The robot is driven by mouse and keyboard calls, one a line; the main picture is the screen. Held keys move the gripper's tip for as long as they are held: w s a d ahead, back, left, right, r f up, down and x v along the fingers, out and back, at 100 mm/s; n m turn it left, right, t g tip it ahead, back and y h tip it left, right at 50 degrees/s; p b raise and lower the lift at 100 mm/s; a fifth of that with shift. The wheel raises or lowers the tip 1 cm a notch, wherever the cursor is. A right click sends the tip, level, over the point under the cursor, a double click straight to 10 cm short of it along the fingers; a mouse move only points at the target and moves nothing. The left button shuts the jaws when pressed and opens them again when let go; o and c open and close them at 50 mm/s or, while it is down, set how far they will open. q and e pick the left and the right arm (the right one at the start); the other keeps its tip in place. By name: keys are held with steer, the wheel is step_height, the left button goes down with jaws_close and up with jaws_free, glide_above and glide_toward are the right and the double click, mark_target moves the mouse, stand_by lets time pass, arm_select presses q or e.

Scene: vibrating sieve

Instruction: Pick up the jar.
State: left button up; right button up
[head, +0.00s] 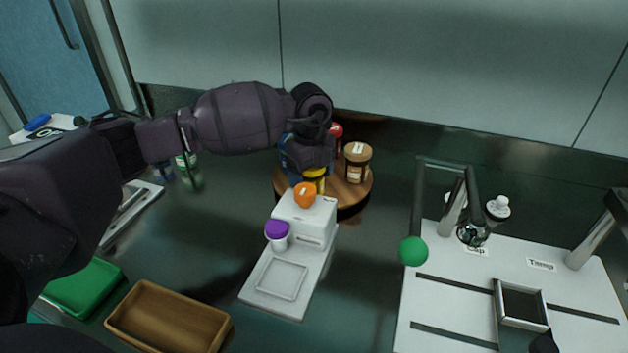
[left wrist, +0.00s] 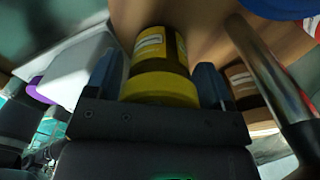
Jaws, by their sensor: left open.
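A jar with a yellow lid (head: 315,174) stands on a round wooden turntable (head: 352,203), partly hidden by my left gripper (head: 312,162). In the left wrist view the yellow jar (left wrist: 160,62) with a pale label lies between the two blue fingers of my left gripper (left wrist: 157,78). The fingers are open, one on each side of it; I cannot tell whether they touch it. A brown jar with a tan lid (head: 357,163) stands to the right on the turntable. My right gripper is not in view.
A wooden tray (head: 168,318) and green tray (head: 84,288) lie front left. A white sieve station (head: 500,262) with a green-knobbed lever (head: 413,251) is right.

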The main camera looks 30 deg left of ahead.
arm_select(q)
steer(key=shift+r, duration=0.2)
steer(key=c, duration=0.8)
